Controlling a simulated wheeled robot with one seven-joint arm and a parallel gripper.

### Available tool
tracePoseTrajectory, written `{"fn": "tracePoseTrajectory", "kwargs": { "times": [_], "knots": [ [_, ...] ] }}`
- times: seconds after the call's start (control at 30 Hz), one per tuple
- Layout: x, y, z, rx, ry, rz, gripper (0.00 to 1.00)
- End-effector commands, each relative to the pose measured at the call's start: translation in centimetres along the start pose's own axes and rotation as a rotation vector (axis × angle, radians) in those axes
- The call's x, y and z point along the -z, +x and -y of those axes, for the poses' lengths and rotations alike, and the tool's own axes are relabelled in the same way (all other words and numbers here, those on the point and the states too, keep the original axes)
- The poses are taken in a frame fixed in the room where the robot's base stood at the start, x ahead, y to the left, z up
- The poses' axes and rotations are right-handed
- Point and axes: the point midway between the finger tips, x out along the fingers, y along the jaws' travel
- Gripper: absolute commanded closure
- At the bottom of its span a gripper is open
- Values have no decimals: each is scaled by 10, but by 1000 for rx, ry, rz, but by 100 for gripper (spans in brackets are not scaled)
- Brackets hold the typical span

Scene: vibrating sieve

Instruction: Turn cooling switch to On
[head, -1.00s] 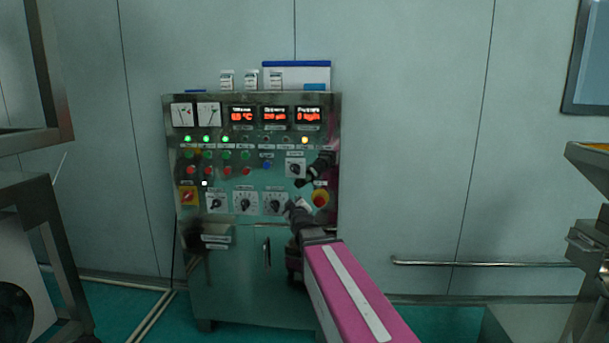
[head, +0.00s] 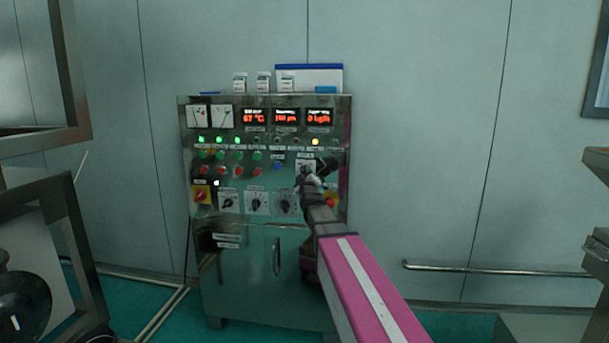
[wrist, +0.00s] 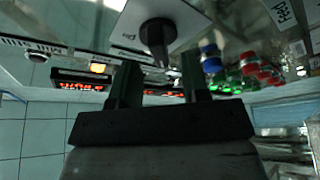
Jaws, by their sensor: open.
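The cooling switch appears to be the black rotary knob (wrist: 157,34) on a white plate in the wrist view; its label is too small to read. In the head view its plate (head: 305,163) shows at the upper right of the control cabinet (head: 265,240), partly hidden by my arm. My gripper (wrist: 155,75) is open, with its two dark fingers apart. The knob shows between and just beyond the fingertips, and I see no clear contact. In the head view my gripper (head: 309,178) is in front of the panel at this switch.
Three more rotary knobs (head: 257,203) sit in a row below. A yellow and red main switch (head: 201,195) is at the panel's left. A yellow-based red button (head: 331,200) is partly behind my arm. Coloured buttons (head: 230,163) fill the left. A wall rail (head: 480,269) runs at right.

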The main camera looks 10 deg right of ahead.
Motion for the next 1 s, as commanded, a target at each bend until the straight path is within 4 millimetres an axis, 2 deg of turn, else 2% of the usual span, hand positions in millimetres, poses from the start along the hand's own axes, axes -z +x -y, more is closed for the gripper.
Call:
{"fn": "tracePoseTrajectory", "kwargs": {
  "times": [0.03, 0.13, 0.43, 0.47, 0.5, 0.57, 0.6, 1.0],
  "knots": [
    [-1, 11, 1, 0, 0, 0, 57],
    [0, 19, 0, 0, 0, 0, 57],
    [0, 21, 0, 0, 0, 0, 57],
    [0, 21, 0, 0, 0, 0, 61],
    [0, 21, 0, 1, 0, 0, 74],
    [0, 21, 0, 1, 0, 0, 93],
    [0, 21, 0, 1, 0, 0, 100],
    [0, 21, 1, -16, 45, 1, 100]
  ]
}}
